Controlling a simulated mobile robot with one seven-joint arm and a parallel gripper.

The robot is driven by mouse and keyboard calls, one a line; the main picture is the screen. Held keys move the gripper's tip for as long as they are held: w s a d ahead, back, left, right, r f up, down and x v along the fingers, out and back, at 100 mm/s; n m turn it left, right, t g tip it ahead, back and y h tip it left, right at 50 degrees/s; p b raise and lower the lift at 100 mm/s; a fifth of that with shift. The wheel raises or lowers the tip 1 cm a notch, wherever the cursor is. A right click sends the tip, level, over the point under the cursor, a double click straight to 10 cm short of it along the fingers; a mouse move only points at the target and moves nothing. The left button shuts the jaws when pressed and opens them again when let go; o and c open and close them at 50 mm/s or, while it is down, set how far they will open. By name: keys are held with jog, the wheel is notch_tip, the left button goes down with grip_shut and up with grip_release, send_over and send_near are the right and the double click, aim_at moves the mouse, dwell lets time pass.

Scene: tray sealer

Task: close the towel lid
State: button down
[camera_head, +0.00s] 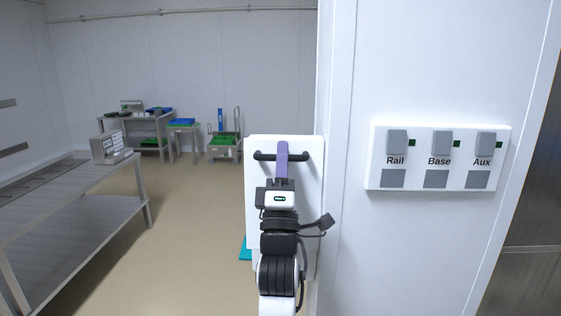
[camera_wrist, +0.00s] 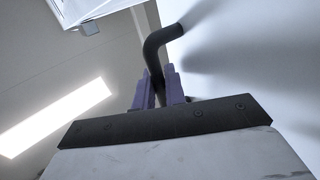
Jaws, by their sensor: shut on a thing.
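The towel lid (camera_head: 309,190) is a white panel against the white wall, just right of the middle in the head view. A black bar handle (camera_head: 264,156) runs across its upper part. The handle also shows in the wrist view as a bent dark bar (camera_wrist: 160,40). My gripper (camera_head: 282,152) has purple fingers and is shut on the handle near its middle. In the wrist view the fingers (camera_wrist: 160,90) stand on both sides of the bar. My arm hides the lid's middle and much of its lower part. I cannot tell how far open the lid is.
A white switch panel (camera_head: 440,134) labelled Rail, Base and Aux is on the wall at right. A teal item (camera_head: 245,250) shows at the lid's lower left. A long metal table (camera_head: 75,190) stands at left. The floor between is clear.

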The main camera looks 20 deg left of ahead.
jog(key=shift+w+a+r, duration=0.2)
jog(key=shift+w, duration=0.5)
jog(key=shift+w+a+r, duration=0.15)
jog(key=shift+w+a, duration=0.05)
jog(key=shift+w, duration=0.5)
jog(key=c, duration=1.8)
grip_release()
jog(key=b+v, duration=0.5)
jog(key=v, duration=0.9)
jog(key=shift+b, duration=0.4)
